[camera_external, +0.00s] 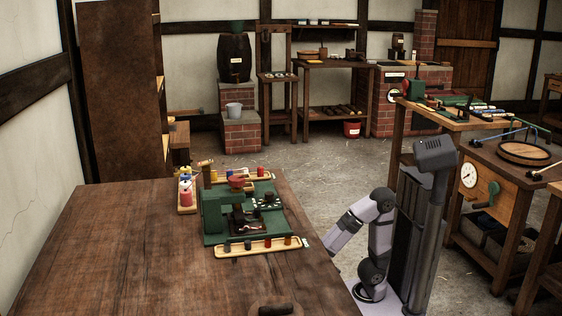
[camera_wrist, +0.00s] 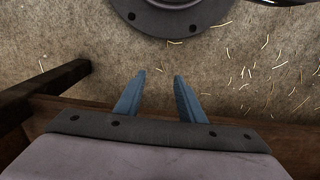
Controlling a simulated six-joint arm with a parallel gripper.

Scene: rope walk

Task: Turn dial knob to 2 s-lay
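My gripper (camera_wrist: 159,76) is open and empty in the wrist view, its two blue fingers apart above straw-strewn floor. In the external view my arm is folded at the table's right edge, and the gripper itself is hidden there. A green machine (camera_external: 213,216) stands on the wooden table, with a red bowl-like part on top and small dark knobs and pale buttons on its deck. The knobs are too small to tell which is the dial, and no "2 s-lay" marking is legible. My gripper is well apart from the machine, to its right.
The wooden table (camera_external: 150,265) is otherwise mostly bare. A cabinet (camera_external: 510,202) at the right carries a white gauge (camera_external: 468,174) and a green crank (camera_external: 493,189).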

